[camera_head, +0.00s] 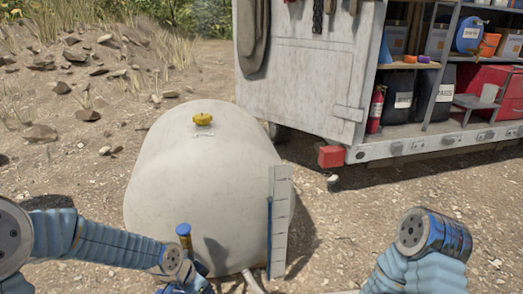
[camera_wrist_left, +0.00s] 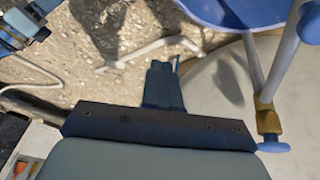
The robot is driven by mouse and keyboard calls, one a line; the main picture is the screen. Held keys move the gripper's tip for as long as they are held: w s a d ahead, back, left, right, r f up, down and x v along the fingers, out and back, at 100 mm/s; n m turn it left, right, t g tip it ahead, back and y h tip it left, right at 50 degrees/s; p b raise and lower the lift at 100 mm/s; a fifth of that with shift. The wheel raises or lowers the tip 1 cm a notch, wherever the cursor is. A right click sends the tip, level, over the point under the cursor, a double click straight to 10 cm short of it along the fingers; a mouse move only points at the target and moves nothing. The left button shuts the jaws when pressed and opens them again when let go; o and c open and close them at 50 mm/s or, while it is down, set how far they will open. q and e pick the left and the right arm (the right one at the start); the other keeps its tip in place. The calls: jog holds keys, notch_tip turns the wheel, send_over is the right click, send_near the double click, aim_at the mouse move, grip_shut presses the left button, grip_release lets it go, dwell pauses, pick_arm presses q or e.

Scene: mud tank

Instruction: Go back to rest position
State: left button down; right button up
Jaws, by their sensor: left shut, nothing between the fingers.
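My left arm (camera_head: 110,243) comes in from the left and bends down in front of the pale tank (camera_head: 205,165). My left gripper (camera_wrist_left: 163,68) shows in the left wrist view, with its fingers together and nothing held. It is over the ground beside the tank. A blue-topped valve (camera_head: 183,230) stands at the tank's front, close to my left wrist; a blue knob on a brass fitting (camera_wrist_left: 268,120) shows right of the gripper in the wrist view. My right arm (camera_head: 430,235) is bent at the lower right; its gripper is out of the head view.
The tank has a yellow cap (camera_head: 203,119) on top and an upright scale (camera_head: 281,222) at its right side. Behind it stands a white trailer (camera_head: 305,75) with shelves and a red fire extinguisher (camera_head: 375,110). Gravel ground (camera_head: 345,230) lies open between tank and right arm.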

pick_arm(q)
jog(key=s+d+f+n, duration=0.2)
jog(key=s+f+n, duration=0.2)
jog(key=f, duration=0.5)
jog(key=s+d+f+n+g, duration=0.1)
jog(key=s+f+n, duration=0.4)
jog(key=s+f, duration=0.4)
jog(key=shift+s+d+f+n+g, duration=0.2)
jog(key=shift+d+f+n+g, duration=0.15)
jog(key=shift+f, duration=0.15)
